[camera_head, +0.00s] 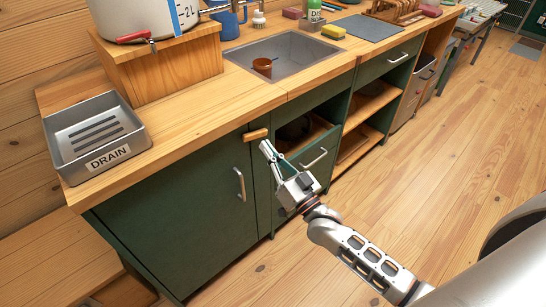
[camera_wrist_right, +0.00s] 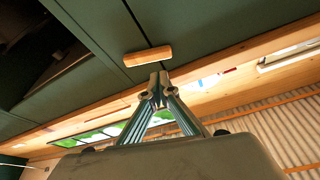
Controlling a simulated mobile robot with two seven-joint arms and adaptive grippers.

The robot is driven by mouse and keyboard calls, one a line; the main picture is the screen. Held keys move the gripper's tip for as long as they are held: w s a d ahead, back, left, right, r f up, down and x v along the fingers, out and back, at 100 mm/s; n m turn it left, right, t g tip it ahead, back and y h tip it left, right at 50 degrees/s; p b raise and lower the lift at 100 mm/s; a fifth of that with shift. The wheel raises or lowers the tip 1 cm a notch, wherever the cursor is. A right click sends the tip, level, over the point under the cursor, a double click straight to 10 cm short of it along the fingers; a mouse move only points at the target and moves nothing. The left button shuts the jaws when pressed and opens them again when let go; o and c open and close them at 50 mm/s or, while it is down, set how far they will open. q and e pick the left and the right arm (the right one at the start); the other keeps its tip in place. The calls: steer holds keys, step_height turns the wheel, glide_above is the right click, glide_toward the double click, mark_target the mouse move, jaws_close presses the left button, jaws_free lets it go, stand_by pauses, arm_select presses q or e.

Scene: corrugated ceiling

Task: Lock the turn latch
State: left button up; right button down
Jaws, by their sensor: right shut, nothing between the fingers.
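The turn latch (camera_head: 255,134) is a small wooden bar on the front of the green cabinet, just under the countertop edge. It lies roughly level near the top corner of the green door (camera_head: 170,215). In the wrist view the latch (camera_wrist_right: 148,56) appears to lie across a seam between panels. My right gripper (camera_head: 266,147) is shut and empty, its fingertips just below and to the right of the latch. In the wrist view the closed fingertips (camera_wrist_right: 159,80) are close to the latch; I cannot tell whether they touch it. My left gripper is out of view.
The wooden countertop (camera_head: 200,115) overhangs just above. A door handle (camera_head: 240,184) and a drawer handle (camera_head: 314,158) stick out nearby. A drain tray (camera_head: 135,125) and sink (camera_head: 290,55) are on top. The floor (camera_head: 450,150) to the right is open.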

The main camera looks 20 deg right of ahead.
mark_target(255, 135)
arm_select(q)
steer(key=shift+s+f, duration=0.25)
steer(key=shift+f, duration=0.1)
arm_select(e)
steer(key=shift+x, duration=2.6)
